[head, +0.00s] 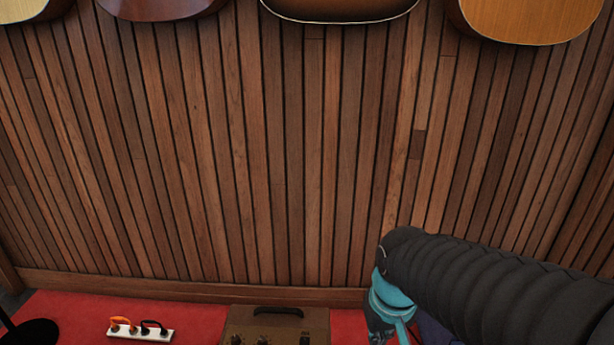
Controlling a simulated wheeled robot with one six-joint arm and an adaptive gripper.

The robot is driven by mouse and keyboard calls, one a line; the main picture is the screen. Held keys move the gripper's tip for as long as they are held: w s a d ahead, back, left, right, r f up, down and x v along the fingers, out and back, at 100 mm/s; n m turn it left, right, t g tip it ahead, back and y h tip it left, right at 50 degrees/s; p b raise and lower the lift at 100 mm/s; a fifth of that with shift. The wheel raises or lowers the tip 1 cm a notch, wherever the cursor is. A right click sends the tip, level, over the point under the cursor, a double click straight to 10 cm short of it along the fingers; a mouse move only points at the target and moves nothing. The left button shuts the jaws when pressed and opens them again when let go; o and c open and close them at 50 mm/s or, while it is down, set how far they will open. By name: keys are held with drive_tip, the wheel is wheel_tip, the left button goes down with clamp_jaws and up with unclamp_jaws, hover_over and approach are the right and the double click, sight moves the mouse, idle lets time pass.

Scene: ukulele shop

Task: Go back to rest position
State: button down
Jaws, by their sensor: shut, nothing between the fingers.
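My arm in its black ribbed sleeve reaches in from the lower right of the head view. It ends in teal joint parts near the bottom edge, right of the middle. The arm runs on below the picture, and no gripper fingers show. The arm's end stands in front of the wall's foot and the red floor, just right of a brown amplifier (275,322). I cannot tell how far apart they are.
Guitar bodies (335,10) hang along the top of the slatted wooden wall (240,150). A white power strip (142,333) with orange and black plugs lies on the red floor (70,308). A black round base (30,333) stands at the lower left.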

drive_tip(key=s+d+r+m+t, duration=0.1)
drive_tip(key=s+d+r+t, duration=0.2)
drive_tip(key=s+r, duration=0.2)
wheel_tip(320, 180, up, 2)
drive_tip(key=shift+s+d+r+t, duration=0.2)
drive_tip(key=shift+s+r+t, duration=0.05)
drive_tip(key=shift+t, duration=0.15)
